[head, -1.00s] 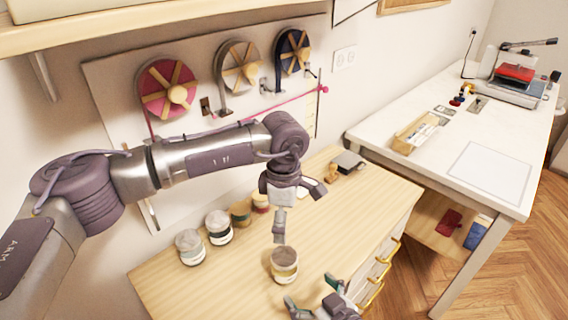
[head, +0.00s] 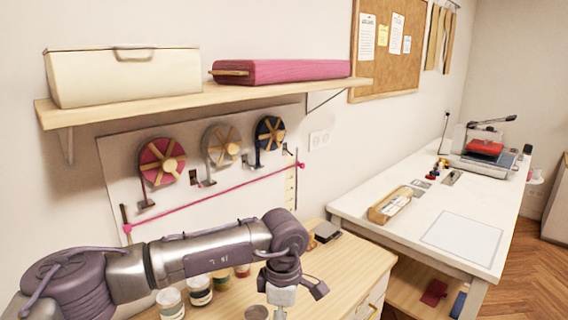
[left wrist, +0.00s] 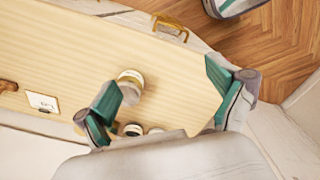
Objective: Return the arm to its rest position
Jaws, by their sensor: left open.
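My left arm comes in from the left in the head view, bent across the front of the wooden cabinet top (head: 330,285). Its wrist points down near the lower edge, and the fingers are not clear there. In the left wrist view my left gripper (left wrist: 166,95) is open, its teal-padded fingers wide apart. Nothing is seen held. My right gripper is not seen in the current frames.
Several jars (head: 200,290) stand behind my forearm. Wall reels (head: 162,162) hang below. A white worktable (head: 400,230) stands right.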

